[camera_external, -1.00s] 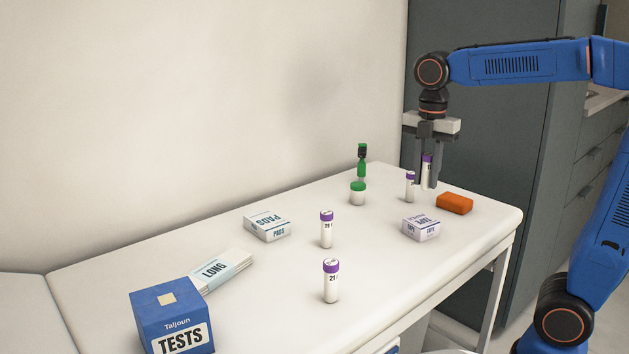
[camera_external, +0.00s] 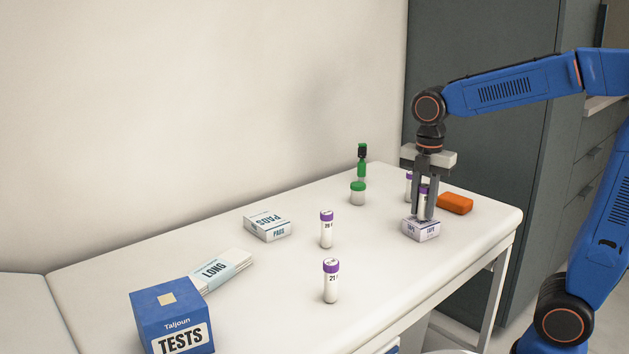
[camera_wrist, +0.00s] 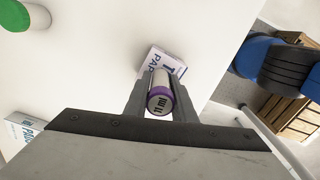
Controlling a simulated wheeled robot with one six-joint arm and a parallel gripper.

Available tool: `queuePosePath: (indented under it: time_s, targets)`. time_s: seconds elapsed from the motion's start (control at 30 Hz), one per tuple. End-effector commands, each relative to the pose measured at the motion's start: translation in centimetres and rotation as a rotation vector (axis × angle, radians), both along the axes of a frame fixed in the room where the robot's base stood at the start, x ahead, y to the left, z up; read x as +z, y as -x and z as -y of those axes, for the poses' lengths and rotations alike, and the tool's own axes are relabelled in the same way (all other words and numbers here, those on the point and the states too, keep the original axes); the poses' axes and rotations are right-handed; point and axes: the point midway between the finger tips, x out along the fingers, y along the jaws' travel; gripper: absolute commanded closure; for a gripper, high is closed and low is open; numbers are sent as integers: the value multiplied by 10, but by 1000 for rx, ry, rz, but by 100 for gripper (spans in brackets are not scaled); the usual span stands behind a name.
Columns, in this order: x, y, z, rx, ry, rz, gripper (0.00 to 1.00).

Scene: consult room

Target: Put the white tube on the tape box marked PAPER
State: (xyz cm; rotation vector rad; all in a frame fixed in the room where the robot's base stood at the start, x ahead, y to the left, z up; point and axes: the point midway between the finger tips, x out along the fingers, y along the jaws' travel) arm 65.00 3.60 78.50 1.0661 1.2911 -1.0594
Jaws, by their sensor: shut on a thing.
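My gripper (camera_external: 427,216) is shut on a white tube (camera_external: 422,204) with a purple cap, held upright. In the external view it is over the small white tape box (camera_external: 421,231), the tube's lower end at or just above the box top; I cannot tell if they touch. In the wrist view the tube's purple cap (camera_wrist: 160,102) shows between the fingers, with the tape box (camera_wrist: 158,60), its PAPER print partly visible, beyond it.
Another purple-capped tube (camera_external: 409,186) stands just behind the gripper, partly hidden. An orange block (camera_external: 455,203) lies to the right. Two more purple-capped tubes (camera_external: 327,230) (camera_external: 331,281), a green-capped jar (camera_external: 358,194) and a pads box (camera_external: 267,226) stand left, with clear table between.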

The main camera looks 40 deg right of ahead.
Motion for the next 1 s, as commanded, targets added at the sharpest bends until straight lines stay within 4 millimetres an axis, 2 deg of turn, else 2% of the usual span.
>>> queuePosePath:
  time_s: [0.1,0.13,0.2,0.47,0.63,0.77,1.0]
  targets:
    - [-3,0,0,0,0,0,98]
    - [-2,0,0,0,0,0,70]
    - [-2,0,0,0,0,0,58]
    - [-2,0,0,0,0,0,58]
    - [8,-1,0,0,0,2,58]
    - [27,-1,0,0,-1,4,58]
    - [75,0,0,0,-1,4,58]
